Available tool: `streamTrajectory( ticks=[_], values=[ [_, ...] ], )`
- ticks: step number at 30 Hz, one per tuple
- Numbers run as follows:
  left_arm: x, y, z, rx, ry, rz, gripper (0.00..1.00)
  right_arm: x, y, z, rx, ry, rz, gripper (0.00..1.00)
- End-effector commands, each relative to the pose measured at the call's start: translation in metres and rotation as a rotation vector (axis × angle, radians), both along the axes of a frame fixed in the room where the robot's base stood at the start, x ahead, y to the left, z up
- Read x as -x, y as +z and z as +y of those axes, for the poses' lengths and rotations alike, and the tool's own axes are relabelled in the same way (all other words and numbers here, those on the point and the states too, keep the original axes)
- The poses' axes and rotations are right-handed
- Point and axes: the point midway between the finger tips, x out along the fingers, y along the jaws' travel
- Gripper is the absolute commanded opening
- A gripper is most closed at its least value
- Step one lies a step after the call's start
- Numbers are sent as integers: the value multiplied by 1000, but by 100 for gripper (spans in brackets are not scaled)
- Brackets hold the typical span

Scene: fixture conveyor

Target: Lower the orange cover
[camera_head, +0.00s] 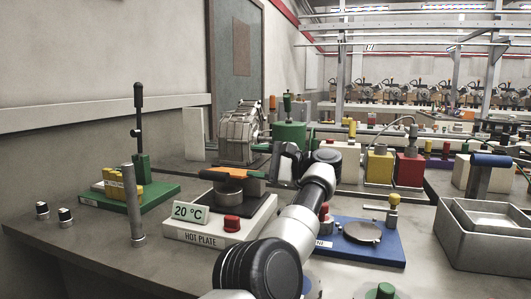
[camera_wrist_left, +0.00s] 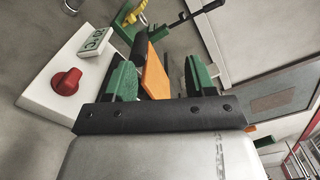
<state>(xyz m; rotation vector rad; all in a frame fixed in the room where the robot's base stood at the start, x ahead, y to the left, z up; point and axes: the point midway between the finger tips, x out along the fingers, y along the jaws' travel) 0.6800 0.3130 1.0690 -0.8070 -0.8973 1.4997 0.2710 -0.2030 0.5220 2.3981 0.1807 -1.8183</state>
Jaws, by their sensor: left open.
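The orange cover (camera_head: 222,171) shows as a flat orange piece over the hot plate (camera_head: 195,236) in the head view. In the left wrist view the orange cover (camera_wrist_left: 155,76) stands between the two green fingers of my left gripper (camera_wrist_left: 160,78). That gripper is open, with space visible between the fingers. A dark rounded part (camera_wrist_left: 140,46) sits by the cover's far end. In the head view my left gripper (camera_head: 248,177) is beside the cover's right end. Whether a finger touches the cover cannot be told. My right gripper is not in view.
The hot plate has a red knob (camera_head: 232,223) and a 20 °C display (camera_head: 190,212). A metal post (camera_head: 133,205) and a green lever fixture (camera_head: 140,165) stand to the left. A blue plate (camera_head: 375,248) lies to the right, with grey bins (camera_head: 480,245) beyond it.

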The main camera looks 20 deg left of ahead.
Motion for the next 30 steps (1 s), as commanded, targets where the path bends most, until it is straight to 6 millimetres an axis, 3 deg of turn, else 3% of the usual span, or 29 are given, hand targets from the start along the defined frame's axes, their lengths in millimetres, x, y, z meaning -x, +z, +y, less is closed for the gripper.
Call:
streamTrajectory(
  ticks=[9, 22, 26, 30],
  values=[
    [0, 11, -17, 1, -1, 1, 55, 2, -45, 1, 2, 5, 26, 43],
    [0, 12, -20, 0, 0, 1, 55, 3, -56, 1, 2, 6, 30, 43],
    [-2, 19, -14, -11, -7, 4, 36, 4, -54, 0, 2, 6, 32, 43],
    [-14, 60, 28, -94, -68, 46, 15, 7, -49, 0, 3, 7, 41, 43]
  ],
)
